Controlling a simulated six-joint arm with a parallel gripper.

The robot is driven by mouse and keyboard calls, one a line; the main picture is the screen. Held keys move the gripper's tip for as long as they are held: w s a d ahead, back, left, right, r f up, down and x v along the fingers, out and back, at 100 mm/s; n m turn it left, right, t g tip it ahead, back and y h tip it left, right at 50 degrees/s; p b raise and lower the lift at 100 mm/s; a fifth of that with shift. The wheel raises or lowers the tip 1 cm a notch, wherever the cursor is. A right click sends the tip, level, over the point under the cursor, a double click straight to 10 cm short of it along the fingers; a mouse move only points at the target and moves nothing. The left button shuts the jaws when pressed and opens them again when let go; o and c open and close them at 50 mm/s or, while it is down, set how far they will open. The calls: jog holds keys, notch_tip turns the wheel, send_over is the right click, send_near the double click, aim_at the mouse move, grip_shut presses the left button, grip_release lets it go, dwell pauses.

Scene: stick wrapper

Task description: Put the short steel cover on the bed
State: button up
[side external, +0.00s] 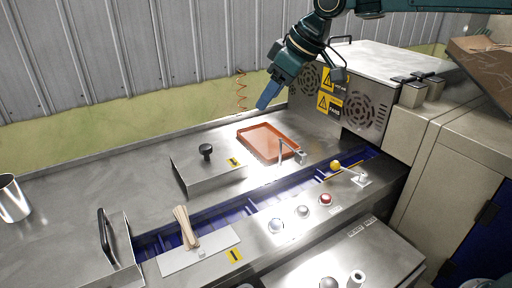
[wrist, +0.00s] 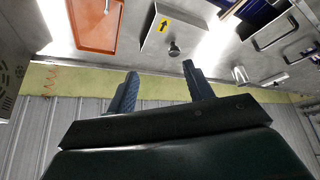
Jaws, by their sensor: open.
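The short steel cover (side external: 190,172) is a bent steel sheet with a black knob (side external: 207,150) and a yellow arrow label. It sits on the steel worktop behind the blue bed (side external: 262,204), a long channel with its left part beside sticks. In the wrist view, the cover (wrist: 160,38) is at the top middle, beyond the fingertips, with its knob towards me. My gripper (side external: 268,96) is open and empty, high above the worktop, behind and to the right of the cover. Both fingers of my gripper (wrist: 159,74) show in the wrist view, apart from everything.
An orange tray (side external: 246,139) lies right of the cover. A steel cover with a black bar handle (side external: 105,232) stands at front left. Wooden sticks (side external: 185,227) rise near the bed. A vented machine housing (side external: 366,112) stands at right. A steel cup (side external: 13,200) is far left.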

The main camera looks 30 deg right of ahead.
jog(key=s+d+r+m+h, duration=0.1)
jog(key=s+d+m, duration=0.1)
jog(key=s+d, duration=0.45)
jog(key=s+d+r+m+h, duration=0.15)
jog(key=s+d, duration=0.25)
jog(key=s, duration=0.6)
jog(key=s+d+f+m, duration=0.1)
jog(key=s+d+f, duration=0.2)
jog(key=s, duration=0.5)
jog(key=s+d+f+m, duration=0.2)
jog(key=s+d+f, duration=0.1)
jog(key=s, duration=0.5)
jog(key=shift+s+f+t+h, duration=0.3)
jog(key=shift+f+h, duration=0.15)
jog(key=shift+f, duration=0.15)
jog(key=shift+w+m, duration=0.1)
jog(key=shift+m, duration=0.15)
